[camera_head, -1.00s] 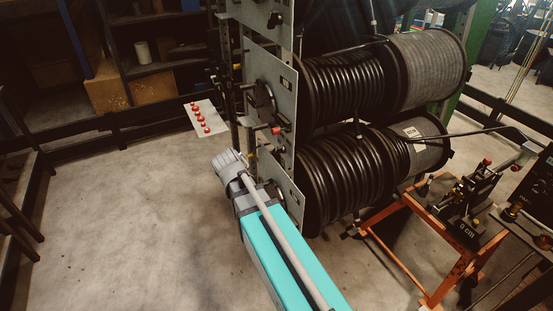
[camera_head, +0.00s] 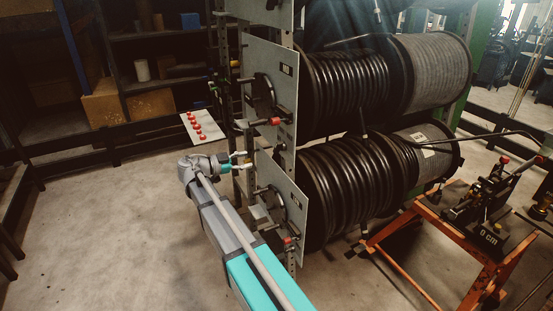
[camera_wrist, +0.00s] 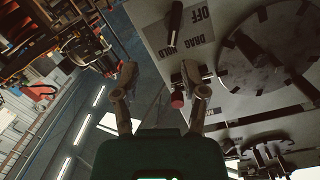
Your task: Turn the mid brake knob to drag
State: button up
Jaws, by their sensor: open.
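In the wrist view a black brake knob (camera_wrist: 174,18) with a pale end sits on a grey plate, beside a label (camera_wrist: 202,32) reading OFF, DRAG and HOLD. The knob points roughly along the picture's vertical; I cannot tell which word it is set to. In the head view the middle plate (camera_head: 257,62) stands above the lower plate; its knob is too small to make out. My gripper (camera_wrist: 160,72) is open and empty, its fingers apart below the knob in the wrist view. In the head view my gripper (camera_head: 243,159) is near the middle plate's lower edge.
A red-tipped pin (camera_wrist: 178,100) lies close to my right finger in the wrist view. A dark round hub (camera_wrist: 275,45) is right of the label. Black hose reels (camera_head: 345,95) stand behind the plates. Open floor (camera_head: 110,230) lies left.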

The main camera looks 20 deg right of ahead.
aim_at(275, 148)
jog(key=shift+w+a+r+m+h+b, duration=0.1)
jog(key=shift+w+a+m+h+b, duration=0.1)
jog(key=shift+w+m+h, duration=0.15)
jog(key=shift+w+a+r+m+h+b, duration=0.15)
jog(key=shift+w+m+h, duration=0.1)
jog(key=shift+w+m, duration=0.2)
jog(key=shift+d, duration=0.15)
jog(key=d, duration=1.3)
jog(key=shift+w+d, duration=0.2)
jog(key=shift+d, duration=0.05)
jog(key=c, duration=0.7)
jog(key=shift+d, duration=0.1)
grip_shut()
